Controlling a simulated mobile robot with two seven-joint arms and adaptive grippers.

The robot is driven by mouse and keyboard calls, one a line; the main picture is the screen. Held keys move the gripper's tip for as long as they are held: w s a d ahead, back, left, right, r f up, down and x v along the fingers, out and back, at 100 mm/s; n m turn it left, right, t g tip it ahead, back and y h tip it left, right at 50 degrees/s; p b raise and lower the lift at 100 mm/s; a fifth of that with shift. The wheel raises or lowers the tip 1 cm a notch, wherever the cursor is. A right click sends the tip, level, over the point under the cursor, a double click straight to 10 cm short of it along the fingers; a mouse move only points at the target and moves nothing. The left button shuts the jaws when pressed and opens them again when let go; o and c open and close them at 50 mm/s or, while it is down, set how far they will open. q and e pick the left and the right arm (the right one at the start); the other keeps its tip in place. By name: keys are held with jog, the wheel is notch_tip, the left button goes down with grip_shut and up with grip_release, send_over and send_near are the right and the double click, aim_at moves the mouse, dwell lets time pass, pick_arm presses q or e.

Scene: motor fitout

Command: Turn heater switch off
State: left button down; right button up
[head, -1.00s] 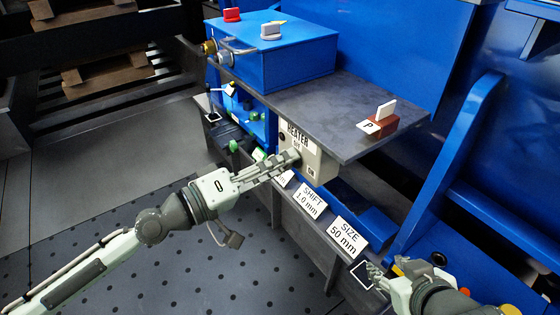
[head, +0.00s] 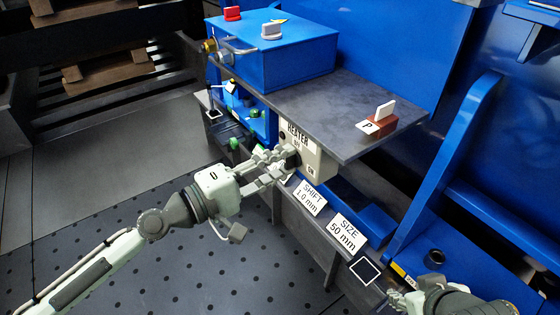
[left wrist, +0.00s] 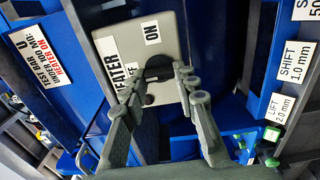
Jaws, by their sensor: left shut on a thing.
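The heater switch box (head: 318,165) is a grey-beige box under the front edge of the dark shelf, labelled HEATER. In the left wrist view the box (left wrist: 178,30) shows an ON label and a partly covered label ending in F. Its black knob (left wrist: 158,66) lies between my left fingertips. My left gripper (head: 286,160) is shut on this knob, one finger on each side; it also shows in the left wrist view (left wrist: 163,78). The fingers hide part of the knob, so its exact pointing is unclear. My right gripper (head: 397,298) is at the lower right, away from the box.
A blue box (head: 285,65) with red and white switches stands on the dark shelf (head: 340,112). A red-brown block marked P (head: 380,124) sits near the shelf's right corner. SHIFT (head: 309,197) and SIZE (head: 347,233) labels line the lower rail. The floor at left is free.

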pick_arm(q)
jog(key=c, duration=1.2)
grip_release()
jog(key=shift+o, duration=0.2)
jog(key=v, duration=1.2)
